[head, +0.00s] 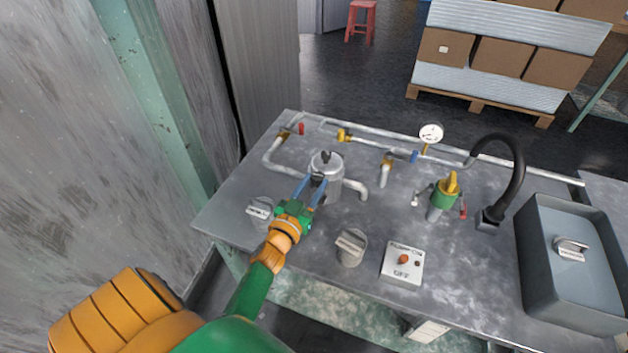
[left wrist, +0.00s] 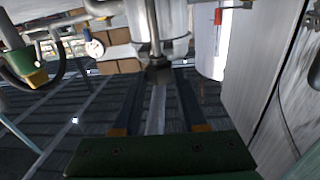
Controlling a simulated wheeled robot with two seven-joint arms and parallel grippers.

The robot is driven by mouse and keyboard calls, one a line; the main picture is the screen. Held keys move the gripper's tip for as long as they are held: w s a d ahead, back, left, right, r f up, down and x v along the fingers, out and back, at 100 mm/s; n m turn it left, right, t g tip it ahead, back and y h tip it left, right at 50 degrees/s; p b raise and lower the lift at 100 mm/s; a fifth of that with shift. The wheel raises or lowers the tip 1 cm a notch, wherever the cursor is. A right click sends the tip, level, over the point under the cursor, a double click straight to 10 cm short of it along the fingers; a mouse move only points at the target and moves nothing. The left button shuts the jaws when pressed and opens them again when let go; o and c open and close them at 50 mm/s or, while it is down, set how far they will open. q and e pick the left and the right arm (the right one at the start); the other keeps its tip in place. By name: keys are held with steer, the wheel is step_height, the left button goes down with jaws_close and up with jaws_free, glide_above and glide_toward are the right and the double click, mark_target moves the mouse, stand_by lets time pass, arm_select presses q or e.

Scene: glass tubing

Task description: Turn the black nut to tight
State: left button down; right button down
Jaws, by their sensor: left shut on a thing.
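The black nut (left wrist: 158,73) shows in the left wrist view at the end of a thin rod, between the fingertips. My left gripper (head: 314,181) shows in the head view with its two blue fingers reaching to the grey metal vessel (head: 328,168). In the left wrist view the gripper (left wrist: 159,76) has its fingers on either side of the nut, shut on it. The exact contact is dark and hard to see. A small dark fitting (head: 325,156) sits on top of the vessel in the head view. My right gripper is not in view.
Grey labelled knobs (head: 260,209) and (head: 351,246) stand near the bench's front, with a switch box (head: 403,263) beside them.

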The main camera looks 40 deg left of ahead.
arm_select(q)
steer(key=shift+a+m+h, duration=0.15)
steer(key=shift+m+h, duration=0.55)
steer(key=shift+h, duration=0.3)
steer(key=c, duration=0.9)
jaws_free()
steer(key=shift+f, duration=0.1)
steer(key=o, duration=0.3)
steer(key=shift+o, duration=0.8)
steer(key=shift+w, duration=0.15)
steer(key=s, duration=0.7)
steer(key=shift+d+p, duration=0.25)
steer(key=shift+p, duration=0.1)
